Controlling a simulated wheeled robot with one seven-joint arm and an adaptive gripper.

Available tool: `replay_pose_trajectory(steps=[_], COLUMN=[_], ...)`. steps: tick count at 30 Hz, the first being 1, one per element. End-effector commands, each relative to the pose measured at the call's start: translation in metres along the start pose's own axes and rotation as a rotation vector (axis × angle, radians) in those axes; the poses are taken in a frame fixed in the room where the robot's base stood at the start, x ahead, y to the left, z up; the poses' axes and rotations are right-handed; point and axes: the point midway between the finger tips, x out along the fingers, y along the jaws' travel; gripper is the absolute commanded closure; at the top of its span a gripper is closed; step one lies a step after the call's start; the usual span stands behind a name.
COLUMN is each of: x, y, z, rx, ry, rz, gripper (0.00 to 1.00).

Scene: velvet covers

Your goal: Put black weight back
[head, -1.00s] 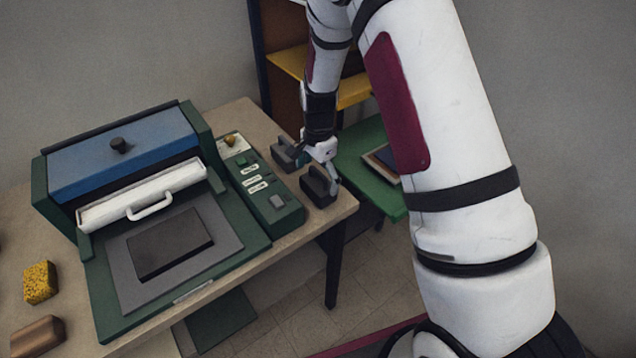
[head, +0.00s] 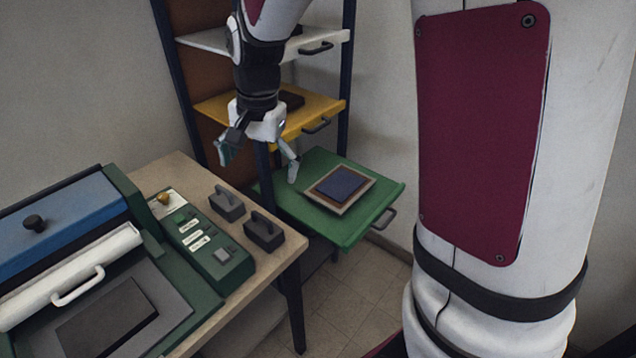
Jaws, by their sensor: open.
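Two weights with handles stand side by side on the right end of the wooden table. The black weight (head: 264,234) is nearer the table's front right corner. A dark grey weight (head: 227,205) stands just behind and left of it. Both are upright on the tabletop. My gripper (head: 258,163) is open and empty, with its fingers spread and pointing down. In the picture it hangs above the weights, in front of the shelf rack, and touches neither weight.
A green press (head: 173,290) with a control panel (head: 205,245) fills the table's left. A pulled-out green shelf (head: 345,222) holds a framed board with a dark blue cover (head: 341,184). A yellow shelf (head: 322,108) and a white shelf (head: 325,42) are above it.

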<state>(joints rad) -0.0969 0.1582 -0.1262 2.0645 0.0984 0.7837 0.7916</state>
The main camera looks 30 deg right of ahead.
Motion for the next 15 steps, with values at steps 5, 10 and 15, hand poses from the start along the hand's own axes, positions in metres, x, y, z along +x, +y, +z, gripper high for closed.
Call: replay_pose_trajectory(steps=[5, 10, 15], x=[-0.059, -0.098, -0.124], y=[0.031, 0.066, 0.104], z=[0.029, 0.059, 0.089], rx=[-0.212, -0.418, -0.621], ry=[0.054, 0.123, 0.208], rz=[-0.067, -0.106, -0.122], gripper=[0.0, 0.0, 0.0])
